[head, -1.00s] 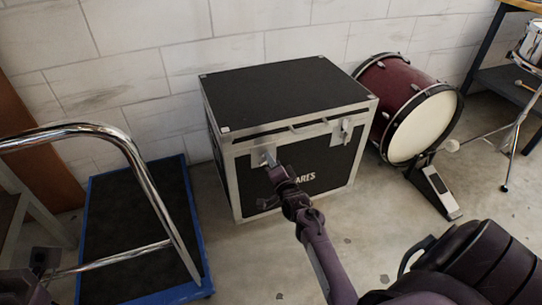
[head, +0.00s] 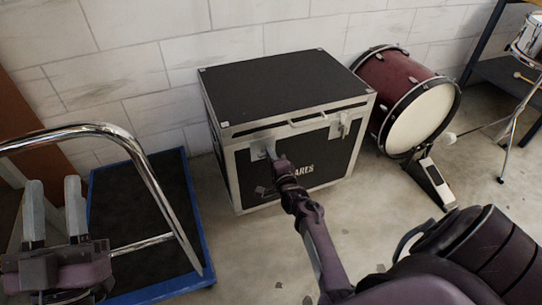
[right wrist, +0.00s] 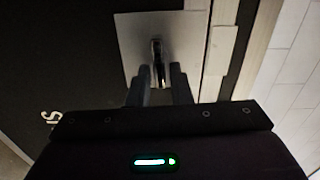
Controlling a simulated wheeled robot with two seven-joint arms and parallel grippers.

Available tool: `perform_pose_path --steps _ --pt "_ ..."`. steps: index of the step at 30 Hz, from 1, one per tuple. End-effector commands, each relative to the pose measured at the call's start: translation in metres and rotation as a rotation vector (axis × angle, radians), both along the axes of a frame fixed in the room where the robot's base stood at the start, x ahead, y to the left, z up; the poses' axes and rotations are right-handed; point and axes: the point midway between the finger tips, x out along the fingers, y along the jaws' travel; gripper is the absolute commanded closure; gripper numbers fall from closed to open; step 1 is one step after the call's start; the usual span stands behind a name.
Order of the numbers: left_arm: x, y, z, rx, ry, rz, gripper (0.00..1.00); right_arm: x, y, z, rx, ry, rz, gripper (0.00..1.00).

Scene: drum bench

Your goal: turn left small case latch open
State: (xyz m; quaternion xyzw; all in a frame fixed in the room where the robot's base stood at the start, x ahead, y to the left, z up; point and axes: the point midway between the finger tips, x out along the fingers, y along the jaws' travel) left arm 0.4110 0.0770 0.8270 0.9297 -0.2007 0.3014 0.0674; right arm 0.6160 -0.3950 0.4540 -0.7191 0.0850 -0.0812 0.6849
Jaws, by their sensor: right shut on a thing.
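The small case is a black box (head: 285,90) with silver edging, standing on the floor against the wall. Its left latch sits on a metal plate (head: 258,150) at the upper left of the front face. My right gripper (head: 271,155) is at this latch and hides most of it in the head view. In the right wrist view, the latch (right wrist: 157,48) shows as a small metal piece between the fingers of my right gripper (right wrist: 158,75), shut on it. My left gripper (head: 53,182) is open and empty at the far left, away from the case.
The case's right latch (head: 344,124) is on the same front face. A blue-edged platform cart (head: 205,255) with a chrome handle (head: 150,180) stands left of the case. A red bass drum (head: 400,85) with a pedal (head: 432,182) stands to the right. Bare floor lies in front.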

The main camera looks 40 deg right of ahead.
Motion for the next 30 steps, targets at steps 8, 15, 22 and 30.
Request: perform_pose_path --steps 8,15,22,30 --pt "0.000 0.000 0.000 -0.001 -0.001 0.001 0.64 0.000 0.000 0.000 -0.002 0.000 -0.001 0.67" --pt "0.000 0.000 0.000 -0.001 -0.002 0.001 0.64 0.000 0.000 0.000 -0.002 0.000 0.000 0.67" --pt "0.007 -0.004 -0.015 0.031 0.078 -0.003 0.64 -0.007 0.001 0.000 -0.001 0.002 -0.001 0.67" --pt "0.021 -0.013 -0.074 0.142 0.351 -0.010 0.64 -0.030 0.007 0.001 -0.001 0.002 0.000 0.67"
